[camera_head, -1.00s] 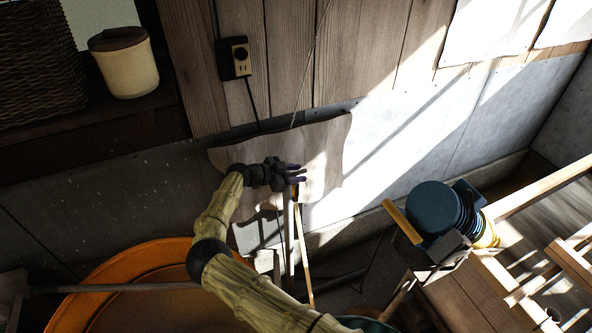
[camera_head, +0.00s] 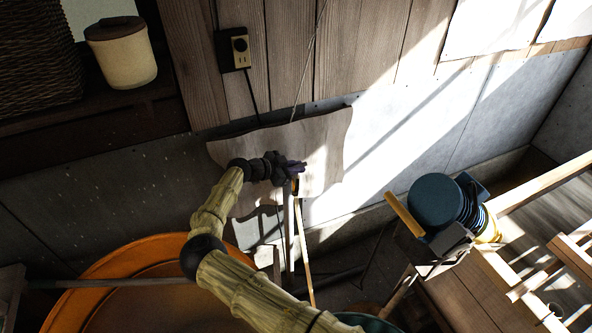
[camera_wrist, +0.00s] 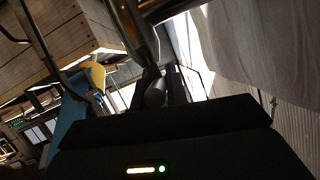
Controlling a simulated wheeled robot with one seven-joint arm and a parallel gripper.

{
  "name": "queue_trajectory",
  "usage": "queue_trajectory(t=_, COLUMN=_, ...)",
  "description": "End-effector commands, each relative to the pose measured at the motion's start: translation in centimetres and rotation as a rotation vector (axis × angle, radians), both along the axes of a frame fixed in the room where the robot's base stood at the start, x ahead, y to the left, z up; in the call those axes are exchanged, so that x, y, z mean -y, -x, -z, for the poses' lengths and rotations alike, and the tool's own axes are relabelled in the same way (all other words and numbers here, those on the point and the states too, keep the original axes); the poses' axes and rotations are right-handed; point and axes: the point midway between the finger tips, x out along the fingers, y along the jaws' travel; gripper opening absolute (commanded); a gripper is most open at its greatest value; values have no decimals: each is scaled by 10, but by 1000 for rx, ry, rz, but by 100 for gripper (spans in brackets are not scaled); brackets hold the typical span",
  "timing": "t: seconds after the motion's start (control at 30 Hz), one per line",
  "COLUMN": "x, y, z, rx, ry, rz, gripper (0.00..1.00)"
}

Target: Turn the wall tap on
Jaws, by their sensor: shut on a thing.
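The wall tap (camera_head: 295,188) is a small brass-coloured piece in front of the wall sheet, mostly hidden by my gripper in the head view. My gripper (camera_head: 299,168) is at the tap, its purple fingers close together. In the wrist view, my gripper (camera_wrist: 164,88) has a rounded grey piece, seemingly the tap handle (camera_wrist: 156,94), between its dark fingers. A curved metal pipe, seemingly the tap body (camera_wrist: 141,30), rises just beyond the fingers. Whether water runs cannot be told.
A pale wavy-edged sheet (camera_head: 325,150) covers the wall behind my gripper. A large orange tub (camera_head: 110,262) stands below left. A blue machine (camera_head: 436,205) stands to the right. A thin wooden stick (camera_head: 304,250) stands below the tap. An outlet box (camera_head: 238,50) is on the planks above.

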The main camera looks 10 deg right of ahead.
Motion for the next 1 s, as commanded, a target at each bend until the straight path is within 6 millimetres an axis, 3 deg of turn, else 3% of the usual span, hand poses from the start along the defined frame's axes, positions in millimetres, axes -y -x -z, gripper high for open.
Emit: queue_trajectory(t=1.0, x=0, y=0, z=3, rx=5, ry=-6, rz=-495, gripper=0)
